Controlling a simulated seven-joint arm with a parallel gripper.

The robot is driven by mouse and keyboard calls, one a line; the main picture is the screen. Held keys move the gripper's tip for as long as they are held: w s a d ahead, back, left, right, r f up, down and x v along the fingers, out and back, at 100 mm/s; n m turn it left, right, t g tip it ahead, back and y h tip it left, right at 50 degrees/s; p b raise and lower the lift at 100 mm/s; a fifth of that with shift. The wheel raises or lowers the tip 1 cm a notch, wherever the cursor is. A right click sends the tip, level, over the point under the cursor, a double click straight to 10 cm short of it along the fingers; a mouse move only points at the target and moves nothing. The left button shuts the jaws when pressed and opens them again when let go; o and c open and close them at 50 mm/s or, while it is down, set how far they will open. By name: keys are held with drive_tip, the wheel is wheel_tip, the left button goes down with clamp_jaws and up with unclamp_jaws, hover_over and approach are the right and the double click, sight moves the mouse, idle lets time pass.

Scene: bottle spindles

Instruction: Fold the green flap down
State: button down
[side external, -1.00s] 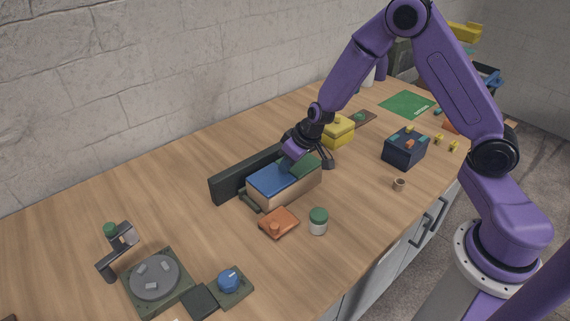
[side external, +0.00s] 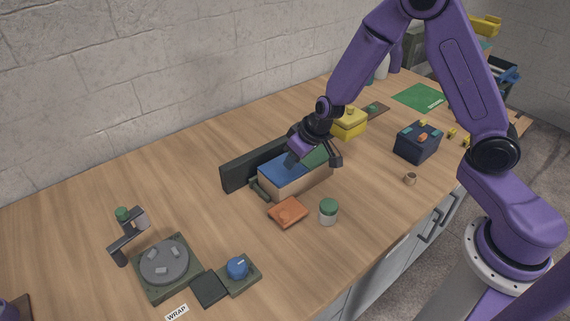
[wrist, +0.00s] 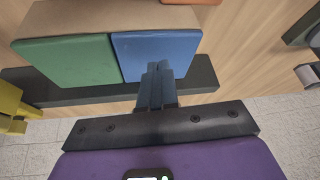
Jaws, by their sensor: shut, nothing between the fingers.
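A tan box has two flaps on top. The green flap (side external: 319,157) looks flat, level with the blue flap (side external: 284,174) beside it. In the wrist view, the green flap (wrist: 66,62) is at left and the blue flap (wrist: 165,48) at right, with a thin seam between them. My gripper (wrist: 156,66) is shut and empty, its fingers over the blue flap near the seam. I cannot tell if the fingertips touch the flap. In the side view, my gripper (side external: 296,160) is at the top of the box and the hand hides part of the flaps.
A dark upright bar (side external: 240,172) stands behind the box. An orange block (side external: 288,212) and a green-lidded jar (side external: 328,211) are in front. A yellow box (side external: 349,124) and a navy box (side external: 417,142) stand to the right.

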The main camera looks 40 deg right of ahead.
drive_tip(key=s+a+r+n+g+y, duration=0.1)
drive_tip(key=s+a+r+n+g, duration=0.15)
drive_tip(key=s+r, duration=0.45)
drive_tip(key=s+a+r+n+g+y, duration=0.1)
drive_tip(key=s+a+r+n, duration=0.2)
drive_tip(key=s, duration=0.8)
drive_tip(key=s+d+r+n+h, duration=0.1)
drive_tip(key=s+d+r+n, duration=0.1)
drive_tip(key=s+d, duration=0.3)
drive_tip(key=s+d+r+n+h, duration=0.2)
drive_tip(key=s+d, duration=0.4)
drive_tip(key=s, duration=0.3)
drive_tip(key=shift+g, duration=0.45)
